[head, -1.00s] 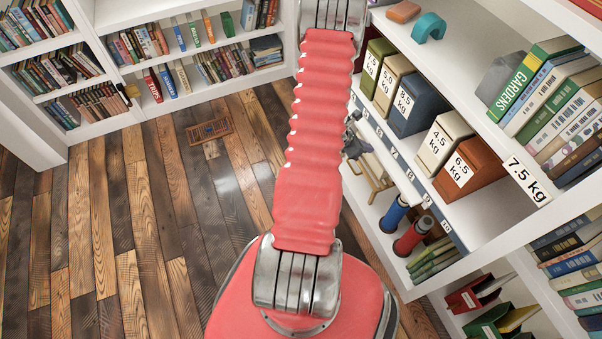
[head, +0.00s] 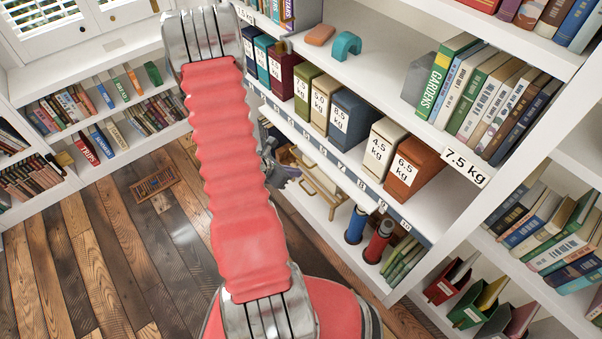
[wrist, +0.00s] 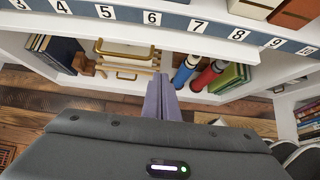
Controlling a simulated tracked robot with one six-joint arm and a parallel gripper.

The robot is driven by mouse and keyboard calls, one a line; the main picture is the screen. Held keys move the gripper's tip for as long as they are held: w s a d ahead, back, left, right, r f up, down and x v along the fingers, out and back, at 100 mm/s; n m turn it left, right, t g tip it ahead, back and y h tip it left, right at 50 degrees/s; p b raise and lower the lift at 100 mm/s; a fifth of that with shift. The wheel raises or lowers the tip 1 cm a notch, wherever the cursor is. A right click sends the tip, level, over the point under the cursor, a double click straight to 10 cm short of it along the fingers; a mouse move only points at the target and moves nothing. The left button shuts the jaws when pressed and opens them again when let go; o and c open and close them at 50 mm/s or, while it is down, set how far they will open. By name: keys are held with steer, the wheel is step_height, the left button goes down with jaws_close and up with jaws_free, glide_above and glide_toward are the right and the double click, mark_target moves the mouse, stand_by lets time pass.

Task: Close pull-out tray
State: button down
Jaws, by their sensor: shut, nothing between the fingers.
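In the head view my gripper (head: 288,176) is partly hidden behind my arm.
Boxes with weight labels, such as an orange one (head: 412,170), stand on the numbered shelf. Blue (head: 357,224) and red (head: 379,241) cylinders and green books (head: 402,260) stand low, right of the frame. A brown grille (head: 153,182) lies on the open wooden floor (head: 120,235).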

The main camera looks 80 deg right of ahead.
steer(key=shift+v, duration=1.5)
steer(key=w+a+r+m+t, duration=0.25)
steer(key=w+a+r, duration=0.35)
steer(key=w+r, duration=0.3)
steer(key=w+a+r+m+t, duration=0.1)
steer(key=w+a+r+m, duration=0.3)
steer(key=w+a+r, duration=0.5)
steer(key=a+r+m+t+y, duration=0.1)
steer(key=a+r, duration=0.4)
steer(key=a, duration=0.6)
steer(key=w+a+r+m+t+y, duration=0.1)
steer(key=a+r+t+y, duration=0.2)
steer(key=a+r, duration=0.3)
steer(key=w+a+r+m+t+y, duration=0.1)
steer(key=a+r+t, duration=0.3)
steer(key=a, duration=1.1)
step_height(320, 180, up, 2)
steer(key=shift+a+r+y, duration=0.25)
steer(key=shift+a+y, duration=0.1)
steer(key=shift+y, duration=0.55)
steer(key=shift+s, duration=0.1)
